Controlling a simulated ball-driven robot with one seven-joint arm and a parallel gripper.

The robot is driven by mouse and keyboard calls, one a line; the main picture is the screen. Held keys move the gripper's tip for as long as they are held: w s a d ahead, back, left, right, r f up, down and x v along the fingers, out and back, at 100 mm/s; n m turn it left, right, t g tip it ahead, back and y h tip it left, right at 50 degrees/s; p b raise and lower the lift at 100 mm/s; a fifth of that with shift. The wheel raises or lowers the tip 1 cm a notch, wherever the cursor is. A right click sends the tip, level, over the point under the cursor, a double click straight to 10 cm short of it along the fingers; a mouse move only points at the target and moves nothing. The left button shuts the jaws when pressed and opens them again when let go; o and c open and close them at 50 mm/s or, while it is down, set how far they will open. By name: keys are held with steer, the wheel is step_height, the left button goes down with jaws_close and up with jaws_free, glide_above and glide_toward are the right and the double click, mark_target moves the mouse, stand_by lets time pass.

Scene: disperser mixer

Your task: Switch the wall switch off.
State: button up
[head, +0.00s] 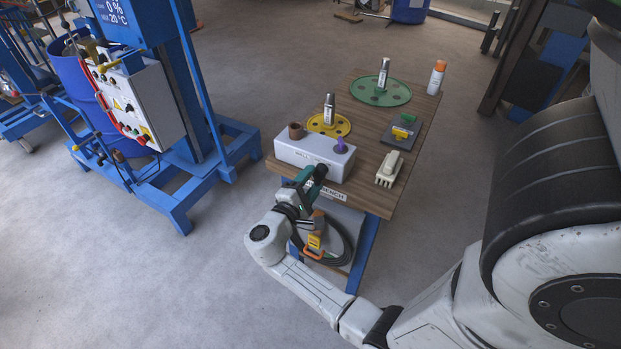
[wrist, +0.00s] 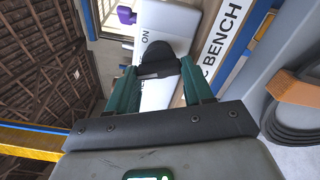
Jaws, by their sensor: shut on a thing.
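The white box (head: 315,153) at the near end of the wooden bench carries the word "ON" on its face in the wrist view (wrist: 147,38); I take it for the switch housing. My gripper (head: 318,174) is at the front of this box. In the wrist view my gripper (wrist: 159,70) has its two green fingers on either side of a dark rounded part (wrist: 158,54), which looks like the switch lever, and is shut on it. The dark part covers some of the box face, so the switch's position cannot be told.
A coiled hose (head: 340,238) hangs below. The blue mixer frame (head: 185,218) stands left, with clear floor between.

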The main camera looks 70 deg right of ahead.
steer(key=shift+f+n+p, duration=0.15)
steer(key=shift+n+p, duration=0.7)
steer(key=shift+n, duration=1.45)
steer(key=o, duration=1)
steer(key=shift+o, duration=0.2)
steer(key=shift+a, duration=0.1)
steer(key=b+v, duration=0.2)
steer(key=v, duration=0.8)
steer(key=shift+a, duration=0.35)
steer(key=s+a+f+m+t+y, duration=0.3)
steer(key=s+a+f+m+y, duration=0.4)
steer(key=y, duration=0.5)
steer(key=s+a+r+t+y, duration=0.1)
steer(key=a+y, duration=0.4)
steer(key=a, duration=0.5)
steer(key=shift+s+a+r+t, duration=0.25)
steer(key=shift+s+t, duration=0.3)
steer(key=shift+t, duration=0.15)
